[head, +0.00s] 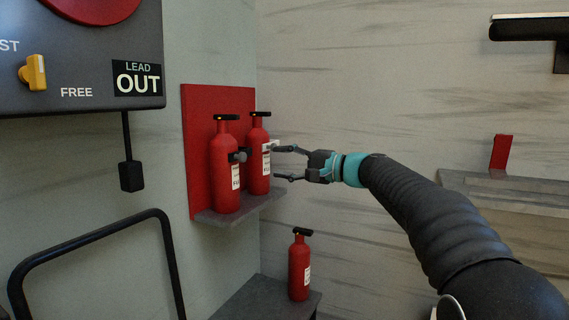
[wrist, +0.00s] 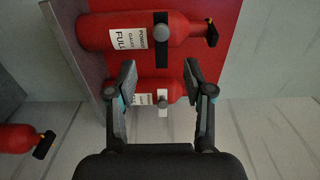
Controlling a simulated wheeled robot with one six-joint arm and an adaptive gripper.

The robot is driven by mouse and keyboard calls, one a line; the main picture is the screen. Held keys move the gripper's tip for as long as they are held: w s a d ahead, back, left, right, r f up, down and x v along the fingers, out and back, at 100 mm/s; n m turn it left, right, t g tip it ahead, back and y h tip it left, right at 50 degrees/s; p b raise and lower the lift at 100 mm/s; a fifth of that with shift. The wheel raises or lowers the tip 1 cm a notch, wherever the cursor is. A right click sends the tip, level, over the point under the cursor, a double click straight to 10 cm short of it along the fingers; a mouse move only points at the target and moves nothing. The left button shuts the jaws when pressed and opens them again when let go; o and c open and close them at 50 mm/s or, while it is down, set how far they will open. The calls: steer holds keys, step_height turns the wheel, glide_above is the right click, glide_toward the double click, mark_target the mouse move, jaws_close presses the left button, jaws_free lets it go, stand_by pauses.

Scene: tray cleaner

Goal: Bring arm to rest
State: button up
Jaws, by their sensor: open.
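My gripper (head: 284,164) is open and empty, at the end of my black arm reaching in from the lower right in the head view. Its fingers point left at the right-hand red extinguisher (head: 258,140). In the wrist view that extinguisher lies across the picture beyond and between the open fingers (wrist: 158,85). I cannot tell whether a fingertip touches it. A second red extinguisher (head: 222,175) stands upright to its left, with a dark strap and grey knob across it. It also shows in the wrist view (wrist: 188,32), labelled "FULL".
Both extinguishers stand on a grey shelf (head: 215,217) with a red backboard (head: 195,120). A third extinguisher (head: 299,270) stands below on a dark surface (head: 255,300). A wall ledge (head: 500,193) holds a red block (head: 502,152) at right. A black rail (head: 90,232) is at lower left.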

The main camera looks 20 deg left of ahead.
steer(key=shift+w, duration=0.1)
step_height(320, 180, down, 12)
steer(key=d+r+h, duration=0.1)
steer(key=h, duration=0.3)
steer(key=s+d+f+h, duration=0.4)
steer(key=s+d+f, duration=0.2)
steer(key=d+f, duration=0.25)
steer(key=s+d+f+n+t+h+p, duration=0.1)
steer(key=s+d+t+h+p, duration=0.2)
steer(key=s+d, duration=2.7)
steer(key=d+h+p, duration=0.2)
steer(key=h+p, duration=0.2)
steer(key=h, duration=0.2)
steer(key=shift+s+h+p, duration=0.3)
steer(key=shift+h+p, duration=0.05)
steer(key=shift+h, duration=0.05)
steer(key=shift+f, duration=0.1)
